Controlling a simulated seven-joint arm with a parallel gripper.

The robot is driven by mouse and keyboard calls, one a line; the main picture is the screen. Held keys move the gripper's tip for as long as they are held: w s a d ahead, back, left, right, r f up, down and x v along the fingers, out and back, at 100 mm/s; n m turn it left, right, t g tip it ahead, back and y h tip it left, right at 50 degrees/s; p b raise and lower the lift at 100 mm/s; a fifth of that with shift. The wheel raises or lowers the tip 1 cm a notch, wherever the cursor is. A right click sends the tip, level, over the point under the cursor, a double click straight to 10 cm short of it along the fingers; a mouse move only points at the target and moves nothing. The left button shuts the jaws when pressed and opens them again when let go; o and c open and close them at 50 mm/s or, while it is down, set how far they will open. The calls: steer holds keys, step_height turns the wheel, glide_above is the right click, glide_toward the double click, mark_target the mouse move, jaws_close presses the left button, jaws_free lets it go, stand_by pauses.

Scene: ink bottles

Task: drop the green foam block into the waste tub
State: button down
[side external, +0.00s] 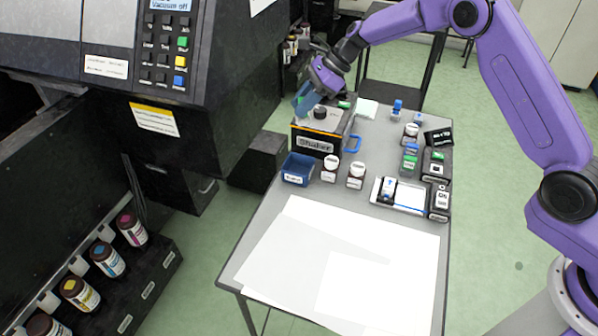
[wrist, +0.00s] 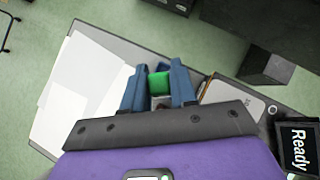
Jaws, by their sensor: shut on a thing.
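In the wrist view a green foam block (wrist: 159,83) sits between the two blue fingers of my gripper (wrist: 158,88), which is shut on it. In the side external view my gripper (side external: 305,100) hangs above the left back part of the black box labelled Shaker (side external: 318,142); the block cannot be made out clearly there. A small blue open tub (side external: 297,171) with a white label, likely the waste tub, stands on the table in front of the Shaker's left side. Its label is too small to read.
Two white-capped bottles (side external: 355,176) stand right of the tub. Bottles, stamps and a tray (side external: 402,196) crowd the table's right side. White sheets (side external: 330,265) cover the front. A large dark machine (side external: 200,100) rises on the left.

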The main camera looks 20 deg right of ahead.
step_height(320, 180, down, 10)
steer(key=shift+d+f, duration=0.2)
steer(key=shift+f, duration=0.05)
stand_by(0.5)
steer(key=c, duration=0.8)
jaws_free()
steer(key=v, duration=1.7)
steer(key=shift+r, duration=0.2)
steer(key=shift+d, duration=0.15)
